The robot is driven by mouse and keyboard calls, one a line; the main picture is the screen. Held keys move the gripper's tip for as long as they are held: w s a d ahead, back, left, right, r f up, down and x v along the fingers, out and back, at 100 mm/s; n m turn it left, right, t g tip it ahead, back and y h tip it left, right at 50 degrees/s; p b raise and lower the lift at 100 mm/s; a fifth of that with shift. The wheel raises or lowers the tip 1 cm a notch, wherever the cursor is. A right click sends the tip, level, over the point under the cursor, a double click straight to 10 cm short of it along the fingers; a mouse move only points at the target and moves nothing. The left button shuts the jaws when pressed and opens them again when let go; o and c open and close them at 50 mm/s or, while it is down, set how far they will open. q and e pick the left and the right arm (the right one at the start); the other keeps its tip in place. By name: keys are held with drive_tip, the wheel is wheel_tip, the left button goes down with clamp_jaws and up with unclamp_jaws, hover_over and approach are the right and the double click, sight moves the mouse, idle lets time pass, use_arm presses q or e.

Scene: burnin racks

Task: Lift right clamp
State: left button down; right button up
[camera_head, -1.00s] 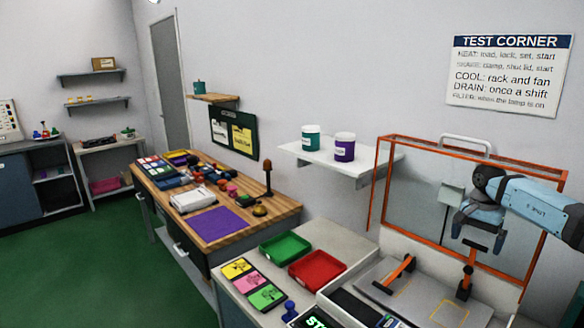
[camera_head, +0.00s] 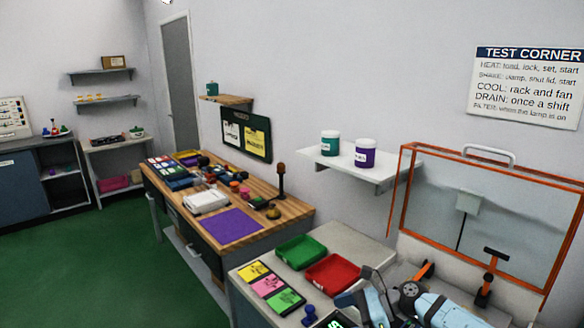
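The right clamp (camera_head: 490,274) stands upright inside the orange-framed station, with an orange arm, a black crossbar on top and a black foot. The left clamp (camera_head: 424,270) is an orange bar that leans over; its lower part is hidden behind my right arm. My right gripper (camera_head: 362,298) reaches in low from the right, over the front of the station and to the left of both clamps. Its light-blue fingers look apart, with nothing visible between them, though the bottom edge cuts off part of it. It does not touch the right clamp. My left gripper is not in view.
The clear lid with its orange frame (camera_head: 404,190) stands raised behind the clamps. A green tray (camera_head: 300,250) and a red tray (camera_head: 332,272) sit left of my gripper, beside coloured cards (camera_head: 268,286) and a blue knob (camera_head: 310,315). A wall shelf (camera_head: 375,173) holds two jars.

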drive_tip(key=s+a+f+m+t+y, duration=0.1)
drive_tip(key=s+a+m+t, duration=0.35)
drive_tip(key=m, duration=0.65)
drive_tip(key=s+a+f+m+t+y, duration=0.1)
drive_tip(key=s+f+m+t+y, duration=0.1)
drive_tip(key=s+m+t, duration=0.7)
drive_tip(key=s+d+f+m+g+h, duration=0.1)
drive_tip(key=s+d+f+m+h, duration=0.3)
drive_tip(key=m, duration=0.6)
drive_tip(key=s+d+f+m+g+h, duration=0.1)
drive_tip(key=s+d+f+m+h, duration=0.3)
drive_tip(key=s+m, duration=0.4)
drive_tip(key=s+d+f+m+g+h+p, duration=0.1)
drive_tip(key=s+d+f+m+h, duration=0.3)
drive_tip(key=s+m, duration=0.3)
drive_tip(key=f+m+h, duration=0.1)
drive_tip(key=m, duration=0.4)
